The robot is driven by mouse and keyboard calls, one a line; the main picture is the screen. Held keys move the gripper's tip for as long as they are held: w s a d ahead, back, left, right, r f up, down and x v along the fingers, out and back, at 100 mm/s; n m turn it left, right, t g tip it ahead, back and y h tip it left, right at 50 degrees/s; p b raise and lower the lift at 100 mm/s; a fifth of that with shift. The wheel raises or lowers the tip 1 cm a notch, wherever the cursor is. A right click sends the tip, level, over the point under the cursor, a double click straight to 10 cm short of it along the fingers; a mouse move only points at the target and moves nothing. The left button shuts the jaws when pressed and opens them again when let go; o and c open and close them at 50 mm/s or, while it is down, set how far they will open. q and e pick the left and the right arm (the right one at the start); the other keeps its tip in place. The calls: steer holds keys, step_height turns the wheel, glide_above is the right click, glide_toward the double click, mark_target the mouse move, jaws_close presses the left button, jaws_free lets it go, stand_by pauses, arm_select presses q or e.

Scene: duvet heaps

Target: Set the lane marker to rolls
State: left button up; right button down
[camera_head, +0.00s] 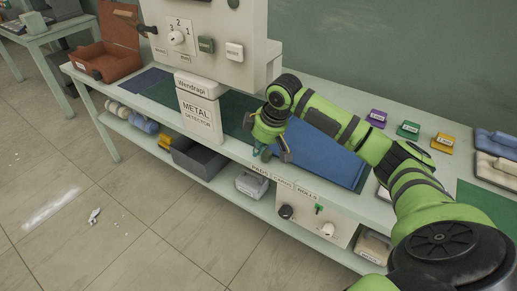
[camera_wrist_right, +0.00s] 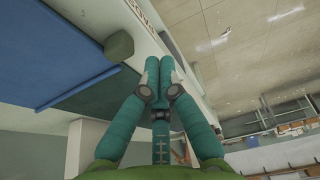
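The lane strip (camera_head: 284,181) runs along the table's front edge with the labels PADS, a middle word I cannot read surely, and ROLLS (camera_head: 307,192). My right gripper (camera_head: 265,153) points down at the table edge near the PADS end, left of ROLLS. In the wrist view its teal fingers (camera_wrist_right: 160,72) lie together at the tips, with nothing seen between them. A grey-green rounded block (camera_wrist_right: 118,45) sits beside the lettered edge, a little left of the fingertips and apart from them; it may be the lane marker. My left gripper is out of view.
A blue folded piece (camera_head: 325,152) lies on the table behind the strip. A control panel (camera_head: 312,222) with knobs hangs below ROLLS. The metal detector (camera_head: 200,115) stands left of my gripper. Purple, green and yellow blocks (camera_head: 408,130) stand at the back right.

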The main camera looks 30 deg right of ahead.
steer(key=shift+m, duration=0.3)
steer(key=d+r, duration=0.2)
steer(key=r, duration=0.1)
steer(key=d+r, duration=0.1)
steer(key=shift+w+d+r, duration=0.2)
steer(key=shift+w+r, duration=0.1)
steer(key=shift+w+d, duration=0.2)
steer(key=shift+d, duration=0.05)
glide_above(259, 157)
step_height(259, 157, down, 8)
steer(key=shift+s+r+p, duration=0.1)
steer(key=shift+r+p, duration=0.15)
steer(key=shift+p, duration=0.05)
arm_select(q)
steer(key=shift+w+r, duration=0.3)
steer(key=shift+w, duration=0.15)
arm_select(e)
steer(key=shift+a+f, duration=0.1)
steer(key=shift+f, duration=0.45)
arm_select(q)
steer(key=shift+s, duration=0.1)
